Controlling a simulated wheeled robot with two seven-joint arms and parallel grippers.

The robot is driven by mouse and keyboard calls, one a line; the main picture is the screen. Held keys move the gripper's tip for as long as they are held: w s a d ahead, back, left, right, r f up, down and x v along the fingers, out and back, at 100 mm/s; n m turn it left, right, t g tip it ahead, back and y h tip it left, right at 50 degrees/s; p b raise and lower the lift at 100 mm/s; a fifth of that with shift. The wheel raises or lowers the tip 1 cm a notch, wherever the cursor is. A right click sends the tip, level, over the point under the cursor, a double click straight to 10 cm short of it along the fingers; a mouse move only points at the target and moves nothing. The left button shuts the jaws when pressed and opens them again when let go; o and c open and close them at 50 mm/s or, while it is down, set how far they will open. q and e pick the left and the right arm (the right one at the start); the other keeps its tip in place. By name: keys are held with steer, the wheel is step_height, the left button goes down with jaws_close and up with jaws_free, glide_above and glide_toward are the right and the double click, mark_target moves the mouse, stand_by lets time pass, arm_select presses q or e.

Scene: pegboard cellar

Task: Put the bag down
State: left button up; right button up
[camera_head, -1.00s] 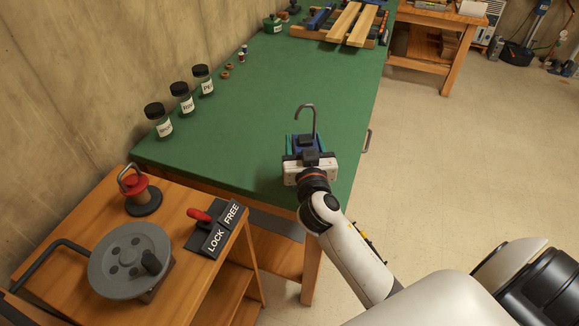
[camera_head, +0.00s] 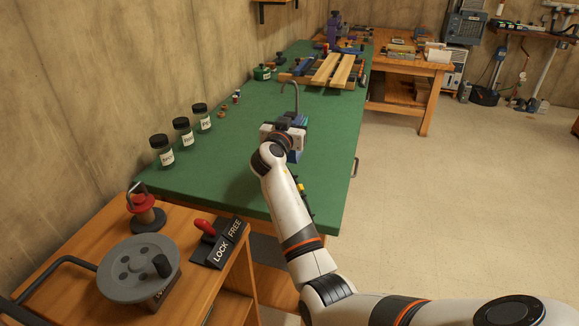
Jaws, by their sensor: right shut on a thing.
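My right gripper (camera_head: 284,134) reaches out over the green-topped bench (camera_head: 240,185) from the lower right, seen from behind. It is shut on a small blue thing (camera_head: 299,122), mostly hidden by the gripper. A grey metal hook (camera_head: 290,87) rises just beyond the gripper and seems to belong to the held thing. I cannot tell whether this is the bag; no other bag is plain to see. I cannot tell whether the held thing touches the bench top. My left gripper is out of view.
Labelled jars (camera_head: 162,153) stand along the wall on the left. Wooden slats (camera_head: 332,70) lie at the bench's far end. A wooden cart (camera_head: 205,280) with a grey wheel (camera_head: 135,266) and a lock lever (camera_head: 205,228) is at lower left. The bench's middle is mostly clear.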

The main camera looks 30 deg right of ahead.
mark_target(294, 156)
step_height(294, 156, down, 4)
steer(key=shift+w+d, duration=0.1)
steer(key=shift+f, duration=1.9)
steer(key=shift+f+b, duration=0.1)
steer(key=shift+b, duration=0.2)
steer(key=o, duration=1.1)
